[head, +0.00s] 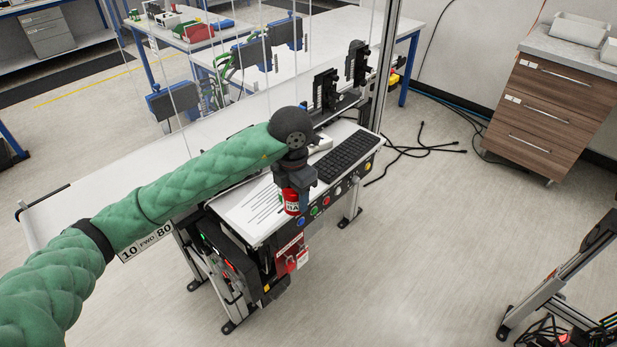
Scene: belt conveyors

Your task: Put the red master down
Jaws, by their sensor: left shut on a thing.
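The red master (291,203) is a small red cylinder with a white label. My left gripper (291,190) points down and is shut on it, over the front part of the conveyor's control shelf. The sheet of printed paper (252,207) lies just left of it on the shelf. I cannot tell how far the red master is above the shelf edge. The fingers are small and partly hidden by the dark wrist. My right gripper is not in view.
A black keyboard (345,158) lies on the shelf at the right. Coloured buttons (314,210) line the shelf's front panel. Red tags (291,256) hang below. The belt conveyor (120,180) runs behind my left arm. A drawer cabinet (555,100) stands at the right, with open floor between.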

